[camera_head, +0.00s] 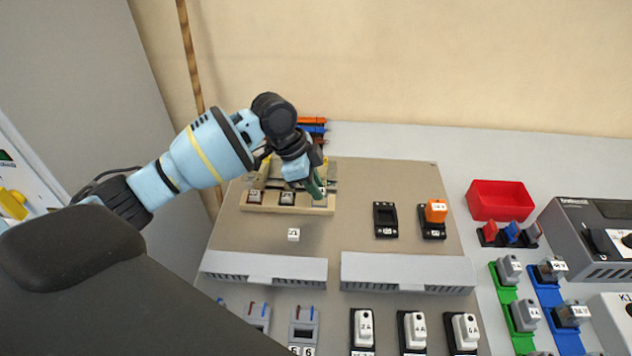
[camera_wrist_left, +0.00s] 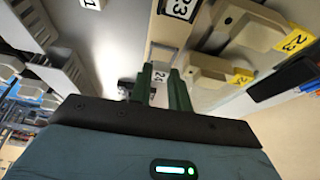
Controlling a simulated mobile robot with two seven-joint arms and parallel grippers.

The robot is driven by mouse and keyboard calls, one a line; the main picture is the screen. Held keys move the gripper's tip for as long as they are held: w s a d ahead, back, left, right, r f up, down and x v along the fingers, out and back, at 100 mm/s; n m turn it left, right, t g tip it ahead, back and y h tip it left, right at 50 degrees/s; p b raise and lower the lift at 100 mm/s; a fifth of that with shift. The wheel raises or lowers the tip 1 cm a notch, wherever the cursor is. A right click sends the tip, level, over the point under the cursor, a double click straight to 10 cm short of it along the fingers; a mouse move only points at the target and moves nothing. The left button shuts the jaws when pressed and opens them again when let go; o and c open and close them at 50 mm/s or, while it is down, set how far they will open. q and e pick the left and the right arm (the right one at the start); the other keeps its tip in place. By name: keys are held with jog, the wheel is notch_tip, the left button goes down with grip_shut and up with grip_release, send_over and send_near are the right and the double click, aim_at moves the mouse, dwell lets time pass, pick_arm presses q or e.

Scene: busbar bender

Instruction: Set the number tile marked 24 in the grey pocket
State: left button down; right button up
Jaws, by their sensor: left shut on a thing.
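My left gripper (camera_head: 320,190) is over the right end of a beige rail (camera_head: 262,208) on the brown board. In the left wrist view its two green fingers (camera_wrist_left: 160,78) are shut on a white tile marked 24 (camera_wrist_left: 158,90). A light grey patch (camera_wrist_left: 160,54), apparently the grey pocket, shows on the rail just past the fingertips. Whether the tile touches it I cannot tell. A tile marked 23 (camera_wrist_left: 181,8) sits farther along the rail. In the head view the fingers largely hide the rail's right end. My right gripper is not in view.
Two tiles (camera_head: 254,197) (camera_head: 287,198) sit in the rail. A loose white tile (camera_head: 293,235) lies in front. Beige clamps with yellow tags (camera_wrist_left: 295,41) (camera_wrist_left: 241,78) stand behind the rail. Grey ducts (camera_head: 265,268) cross the board. A red bin (camera_head: 498,200) stands right.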

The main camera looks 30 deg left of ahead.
pick_arm(q)
jog(key=c, duration=1.2)
grip_release()
jog(key=shift+r, duration=0.1)
jog(key=shift+c, duration=0.2)
jog(key=shift+a+r, duration=0.1)
jog(key=shift+r, duration=0.1)
jog(key=shift+a+r, duration=0.1)
jog(key=shift+r, duration=0.15)
jog(key=v, duration=0.6)
jog(key=shift+s+r+p, duration=0.3)
jog(key=shift+r+p, duration=0.05)
jog(key=shift+r, duration=0.05)
jog(key=shift+s+f, duration=0.1)
